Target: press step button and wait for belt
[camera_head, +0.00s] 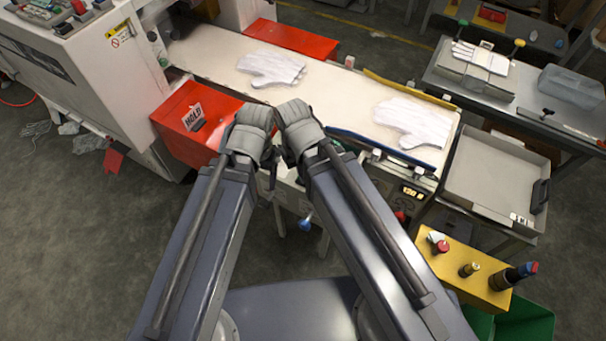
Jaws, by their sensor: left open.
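The pale conveyor belt (330,92) runs from the white machine toward the lower right. One white glove (270,68) lies flat on its far part and another (412,120) near its right end. Below the belt's front edge are a small lit display (412,192), a red knob (400,216) and a blue knob (306,222); I cannot tell which control is the step button. My left gripper (270,182) is open, pointing down in front of the belt and partly hidden by its wrist. My right wrist is close beside it; its jaws are hidden behind the arm.
A red box with a "HELD" sign (194,117) stands left of my arms. A grey tray (488,182) is beyond the belt's right end. A yellow block (460,268) with several stampers stands at lower right. A side table with a clear bin (570,86) is at upper right.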

